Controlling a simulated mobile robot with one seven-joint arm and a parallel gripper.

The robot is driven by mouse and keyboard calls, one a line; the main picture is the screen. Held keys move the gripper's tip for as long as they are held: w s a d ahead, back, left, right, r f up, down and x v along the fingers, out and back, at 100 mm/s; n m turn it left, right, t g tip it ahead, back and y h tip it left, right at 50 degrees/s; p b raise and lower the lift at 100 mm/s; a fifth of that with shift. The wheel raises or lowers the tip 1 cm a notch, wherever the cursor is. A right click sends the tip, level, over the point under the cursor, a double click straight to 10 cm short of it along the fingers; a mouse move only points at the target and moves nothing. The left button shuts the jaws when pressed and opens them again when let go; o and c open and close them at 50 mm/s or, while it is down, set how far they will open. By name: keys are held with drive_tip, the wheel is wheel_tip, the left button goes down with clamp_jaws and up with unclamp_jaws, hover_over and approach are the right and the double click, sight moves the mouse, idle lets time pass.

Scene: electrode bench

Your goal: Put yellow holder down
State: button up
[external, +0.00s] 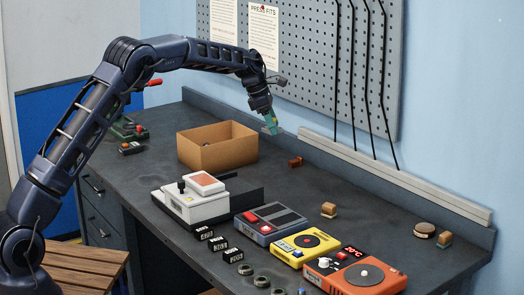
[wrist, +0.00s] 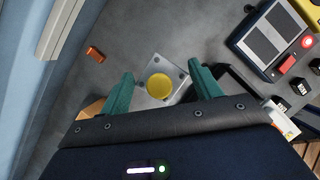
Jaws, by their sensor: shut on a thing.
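My gripper (external: 270,125) is high over the back of the bench, right of the open cardboard box. In the wrist view my gripper (wrist: 162,90) has its two green fingers on either side of the yellow holder (wrist: 160,87), a yellow round piece on a pale grey square plate with small corner holes. The gripper is shut on it. The bench top shows beyond it. In the external view the holder is too small and too hidden by the fingers to make out clearly.
The open cardboard box (external: 217,147) stands left of the gripper. A small red-brown block (external: 296,162) lies near the back ledge. A joystick unit (external: 195,199), a grey unit (external: 270,223), a yellow unit (external: 303,246) and an orange unit (external: 355,276) line the front. The bench behind them is mostly clear.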

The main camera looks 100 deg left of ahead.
drive_tip(key=m, duration=0.1)
hover_over(295, 199)
drive_tip(key=s, duration=0.2)
drive_tip(key=f, duration=1.9)
drive_tip(key=shift+w+d+f, duration=0.15)
drive_tip(key=shift+w+f, duration=0.25)
drive_tip(key=shift+f, duration=0.1)
drive_tip(key=o, duration=1.2)
drive_tip(key=v, duration=1.2)
drive_tip(key=shift+a, duration=0.2)
